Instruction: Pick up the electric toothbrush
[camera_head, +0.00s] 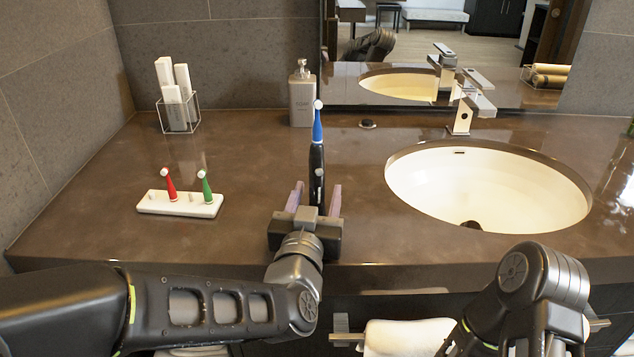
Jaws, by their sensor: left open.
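The electric toothbrush (317,142) stands upright on the brown counter (255,160). It has a black handle, a blue neck and a white head. My left gripper (315,192) is open at the counter's front part, its two fingers pointing away from me. The toothbrush handle shows between the fingers, with one finger to each side. I cannot tell whether either finger touches it. The handle's lower end is partly hidden by the gripper. Of my right arm only links show at the lower right; its gripper is not in view.
A white holder (150,207) with red (170,186) and green (206,188) brush heads lies left of the gripper. A clear box of white cartons (176,100) and a grey soap dispenser (302,97) stand behind. The sink (490,190) and faucet (466,106) are right.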

